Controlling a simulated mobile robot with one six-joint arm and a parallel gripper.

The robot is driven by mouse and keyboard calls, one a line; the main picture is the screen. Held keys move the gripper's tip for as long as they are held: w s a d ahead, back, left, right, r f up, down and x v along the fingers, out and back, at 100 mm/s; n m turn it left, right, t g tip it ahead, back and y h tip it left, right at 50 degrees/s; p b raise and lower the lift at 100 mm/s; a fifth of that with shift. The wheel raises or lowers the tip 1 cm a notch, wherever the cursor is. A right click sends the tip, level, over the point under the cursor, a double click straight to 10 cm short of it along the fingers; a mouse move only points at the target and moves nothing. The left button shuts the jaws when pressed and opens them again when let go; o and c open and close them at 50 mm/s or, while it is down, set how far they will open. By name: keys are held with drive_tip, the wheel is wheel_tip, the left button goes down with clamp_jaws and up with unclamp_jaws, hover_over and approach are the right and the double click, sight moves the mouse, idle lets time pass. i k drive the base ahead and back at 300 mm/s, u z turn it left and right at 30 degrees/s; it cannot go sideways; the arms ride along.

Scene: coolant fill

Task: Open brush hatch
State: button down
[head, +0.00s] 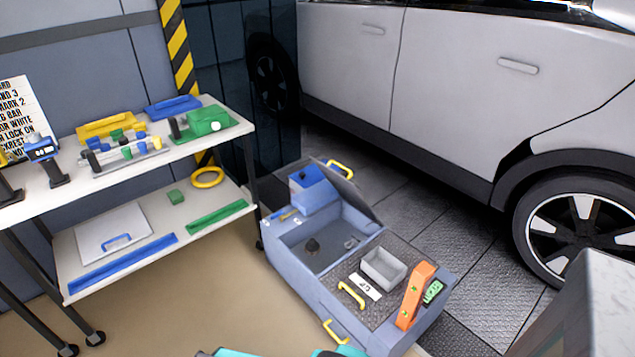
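A blue-grey floor unit (330,318) stands in the middle. Its open bay (320,240) holds a small dark knob-like part and a small light part. A raised grey panel (362,201) leans at the bay's right side, with a yellow handle (341,167) near its top. A dark textured plate (376,310) covers the near part and carries a yellow handle (352,294). Another yellow handle (334,331) sits on the front side. I cannot tell which cover is the brush hatch. Teal parts show at the bottom edge; no gripper fingers are visible.
A grey open tray (384,267), an orange lever-like part (414,296) and a green block (433,291) sit on the unit. A two-level shelf (160,165) with coloured tools stands left. A white car (470,85) stands behind. A grey block (610,300) is at lower right.

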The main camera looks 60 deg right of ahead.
sight(349, 192)
drive_tip(key=z, duration=0.15)
drive_tip(key=i, duration=0.9)
drive_tip(key=u, duration=0.05)
